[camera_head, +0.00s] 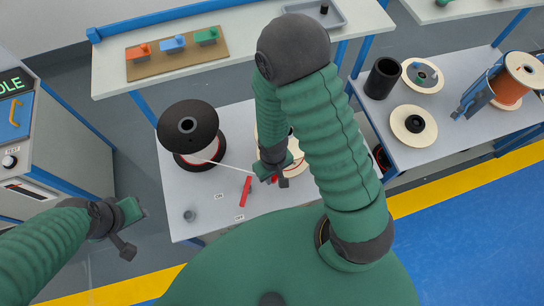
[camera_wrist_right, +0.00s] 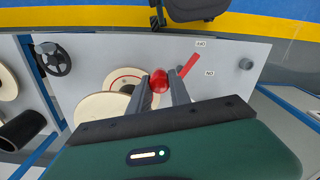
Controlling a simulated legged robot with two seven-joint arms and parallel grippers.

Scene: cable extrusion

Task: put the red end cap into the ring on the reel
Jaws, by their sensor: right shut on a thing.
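The red end cap (camera_wrist_right: 159,81) is between the fingertips of my right gripper (camera_wrist_right: 160,85), which is shut on it; the cap also shows in the head view (camera_head: 273,179), partly hidden by the gripper. In the wrist view a pale reel (camera_wrist_right: 97,108) stands left of the fingers. A pale disc there bears a thin red ring (camera_wrist_right: 124,72), partly hidden behind the left finger; the cap is apart from it in the picture. In the head view my right arm hides most of this reel. My left gripper (camera_head: 128,230) hangs off the table's left side, its opening unclear.
A black reel (camera_head: 188,123) stands on the table (camera_head: 212,215), with a white cable (camera_head: 233,166) running to my right gripper. A red lever (camera_head: 245,191) lies near the ON and OFF labels. A grey round piece (camera_head: 189,215) is at the front left. A side table (camera_head: 455,150) holds more reels.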

